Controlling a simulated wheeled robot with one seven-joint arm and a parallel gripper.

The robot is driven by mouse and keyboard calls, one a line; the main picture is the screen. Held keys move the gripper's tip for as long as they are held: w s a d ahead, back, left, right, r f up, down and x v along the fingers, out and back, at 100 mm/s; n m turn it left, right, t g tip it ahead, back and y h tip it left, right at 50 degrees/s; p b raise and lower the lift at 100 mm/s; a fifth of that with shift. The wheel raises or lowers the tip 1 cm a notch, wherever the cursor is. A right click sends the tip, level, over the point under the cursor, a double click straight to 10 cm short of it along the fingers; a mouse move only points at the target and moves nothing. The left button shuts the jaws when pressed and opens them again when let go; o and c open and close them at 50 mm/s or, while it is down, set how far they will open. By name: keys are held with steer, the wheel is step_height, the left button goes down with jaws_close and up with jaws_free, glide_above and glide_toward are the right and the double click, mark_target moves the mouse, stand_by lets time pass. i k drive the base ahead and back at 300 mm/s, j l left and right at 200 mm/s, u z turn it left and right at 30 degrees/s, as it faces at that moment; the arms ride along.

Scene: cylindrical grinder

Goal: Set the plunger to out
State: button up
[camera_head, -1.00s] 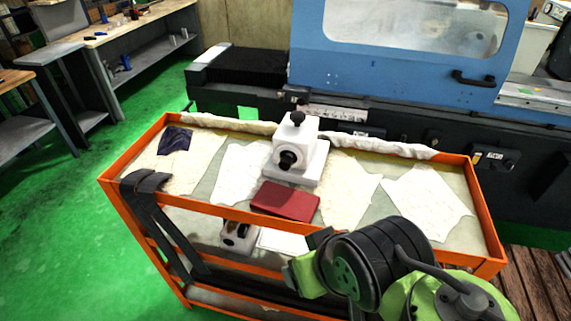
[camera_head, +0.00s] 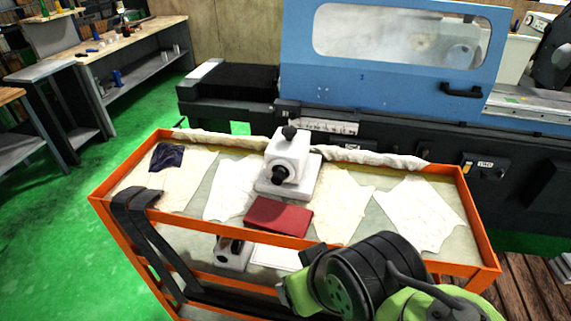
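A white block-shaped device (camera_head: 289,160) stands on a white base on the top shelf of the orange cart. It has a black knob (camera_head: 289,132) on top and a black round knob (camera_head: 279,174) on its front face. Either could be the plunger; I cannot tell which, nor whether it is in or out. My green and black arm shows at the lower right, in front of the cart. My gripper's fingers cannot be made out, and nothing of mine touches the device.
The orange cart (camera_head: 481,222) carries cloths, a dark cloth (camera_head: 167,157) and a red book-like block (camera_head: 278,216) in front of the device. A blue and black grinder (camera_head: 400,60) stands behind. Green floor is free at left.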

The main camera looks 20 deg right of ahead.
mark_target(280, 176)
steer(key=l+u, duration=0.1)
steer(key=u, duration=0.3)
steer(key=k+u, duration=0.15)
steer(key=u, duration=0.25)
steer(key=k+u, duration=0.1)
steer(key=u, duration=0.35)
steer(key=k+u, duration=0.1)
steer(key=u, duration=0.3)
steer(key=k+u, duration=0.1)
steer(key=u, duration=0.3)
